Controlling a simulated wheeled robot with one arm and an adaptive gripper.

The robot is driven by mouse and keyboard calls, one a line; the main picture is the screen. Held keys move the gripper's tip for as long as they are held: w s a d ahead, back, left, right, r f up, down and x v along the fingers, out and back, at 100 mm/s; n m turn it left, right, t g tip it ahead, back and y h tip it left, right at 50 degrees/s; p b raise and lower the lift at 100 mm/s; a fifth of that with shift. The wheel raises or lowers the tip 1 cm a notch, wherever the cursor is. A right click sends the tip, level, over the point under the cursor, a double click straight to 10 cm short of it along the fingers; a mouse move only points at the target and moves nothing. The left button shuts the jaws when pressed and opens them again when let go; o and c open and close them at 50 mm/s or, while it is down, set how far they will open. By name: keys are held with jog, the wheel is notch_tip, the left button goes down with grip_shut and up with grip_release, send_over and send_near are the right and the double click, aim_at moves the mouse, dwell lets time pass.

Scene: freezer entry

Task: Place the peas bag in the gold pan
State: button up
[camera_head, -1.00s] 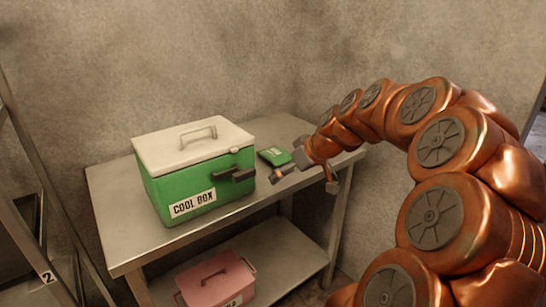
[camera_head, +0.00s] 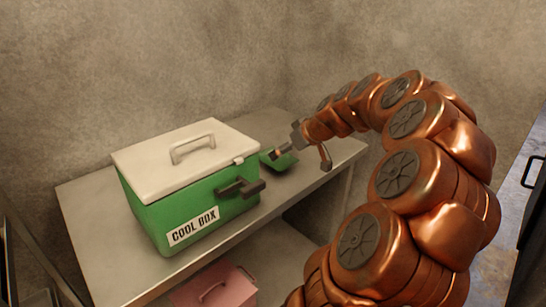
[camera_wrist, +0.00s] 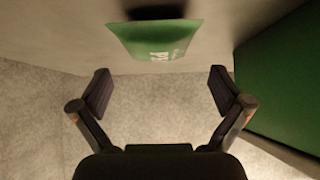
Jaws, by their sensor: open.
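The peas bag is a small green bag (camera_head: 281,164) lying on the metal table just right of the cool box. In the wrist view the green bag (camera_wrist: 150,40) shows near the top, with partly cut-off white lettering. My gripper (camera_head: 300,160) is open and empty, close to the bag and partly in front of it. In the wrist view its two fingers (camera_wrist: 159,88) are spread wide, and the bag lies beyond them, not between them. No gold pan is in view.
A green cool box (camera_head: 150,212) with a white lid and dark latches stands on the metal table (camera_head: 80,215), close beside the bag. A pink box (camera_head: 212,288) sits on the lower shelf. Walls (camera_head: 150,60) rise behind the table. A dark handle shows at far right.

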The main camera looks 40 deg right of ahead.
jog(key=shift+p+x, duration=0.45)
jog(key=shift+x, duration=2.4)
jog(key=shift+s+d+f, duration=0.1)
jog(key=shift+d, duration=0.05)
jog(key=shift+c, duration=0.3)
jog(key=c, duration=1.2)
jog(key=shift+r+b, duration=0.35)
jog(key=shift+r, duration=4.7)
